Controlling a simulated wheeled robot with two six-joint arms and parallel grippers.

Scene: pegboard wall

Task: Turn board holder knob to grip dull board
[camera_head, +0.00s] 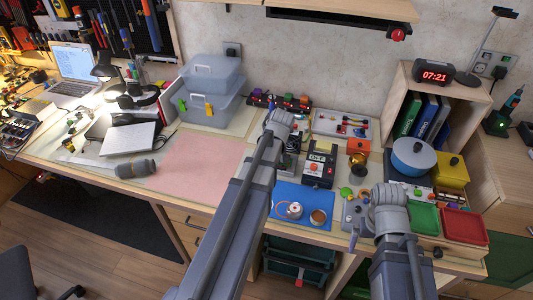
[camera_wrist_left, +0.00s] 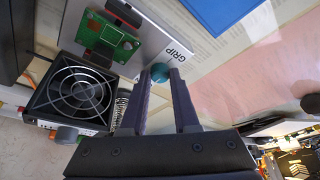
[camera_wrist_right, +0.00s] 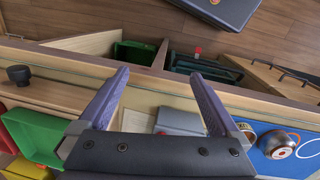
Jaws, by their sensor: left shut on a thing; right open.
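In the left wrist view a teal knob (camera_wrist_left: 160,72) sits on a pale plate beside the word GRIP. My left gripper (camera_wrist_left: 160,80) has its two fingertips around this knob, shut on it. A green circuit board (camera_wrist_left: 112,38) sits between dark clamp pieces on the same holder plate (camera_wrist_left: 165,30). In the head view my left arm hides most of the holder, and the left gripper (camera_head: 280,121) is at the back of the bench. My right gripper (camera_wrist_right: 157,80) is open and empty above the bench's front edge; its wrist shows in the head view (camera_head: 388,200).
A black fan unit (camera_wrist_left: 75,95) stands beside the holder. A blue mat (camera_head: 290,195) carries small round pots. A power box marked OFF (camera_head: 318,165), a blue pot (camera_head: 413,158) and green (camera_head: 423,218) and red (camera_head: 465,226) trays crowd the right. The pink mat (camera_head: 195,165) is clear.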

